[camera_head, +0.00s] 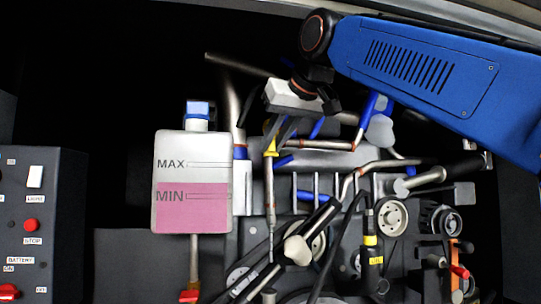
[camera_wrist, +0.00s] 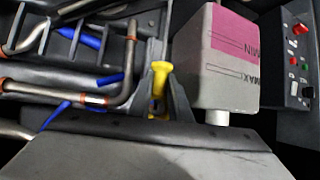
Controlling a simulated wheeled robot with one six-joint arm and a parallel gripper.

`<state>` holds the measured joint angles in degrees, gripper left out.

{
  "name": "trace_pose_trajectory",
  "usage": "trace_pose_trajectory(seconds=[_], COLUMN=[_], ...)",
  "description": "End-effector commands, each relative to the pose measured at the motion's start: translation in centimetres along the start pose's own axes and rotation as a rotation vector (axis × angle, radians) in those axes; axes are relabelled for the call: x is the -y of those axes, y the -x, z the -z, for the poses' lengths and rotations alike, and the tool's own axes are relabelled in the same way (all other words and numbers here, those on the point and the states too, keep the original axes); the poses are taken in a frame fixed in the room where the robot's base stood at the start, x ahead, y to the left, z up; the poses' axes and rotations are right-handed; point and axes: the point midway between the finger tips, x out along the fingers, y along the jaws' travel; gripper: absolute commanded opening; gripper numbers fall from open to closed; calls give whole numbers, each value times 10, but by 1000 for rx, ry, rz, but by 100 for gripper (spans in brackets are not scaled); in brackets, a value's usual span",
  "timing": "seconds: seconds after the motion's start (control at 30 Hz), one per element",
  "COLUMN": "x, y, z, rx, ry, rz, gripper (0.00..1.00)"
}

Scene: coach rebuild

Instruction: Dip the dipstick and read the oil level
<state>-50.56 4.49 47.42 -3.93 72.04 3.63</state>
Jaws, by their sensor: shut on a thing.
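The dipstick has a yellow handle (camera_head: 270,136), upright in the head view above a thin, pale, near-vertical shaft or tube (camera_head: 270,195). In the wrist view the yellow handle (camera_wrist: 160,76) stands between dark fingers. My gripper (camera_head: 275,132) comes down from the upper right and is shut on the handle. The gripper (camera_wrist: 161,90) also shows at the middle of the wrist view. I cannot tell how much of the dipstick is inside its tube. No oil mark is readable on it.
A white reservoir (camera_head: 178,147) with pink fluid near its MIN line stands left of the dipstick. A dark control box (camera_head: 60,215) is at far left. Pipes and pulleys (camera_head: 391,216) crowd the right and below. My blue arm crosses the upper right.

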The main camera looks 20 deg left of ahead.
Motion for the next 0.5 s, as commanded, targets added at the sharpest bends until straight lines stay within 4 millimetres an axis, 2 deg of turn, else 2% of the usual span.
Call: trace_pose_trajectory(seconds=[0.03,0.1,0.5], x=[0,0,1], y=[6,7,-11], z=[0,-3,-29], rx=[-9,-11,-10], ry=[4,7,6], rz=[4,7,7], gripper=[0,0,0])
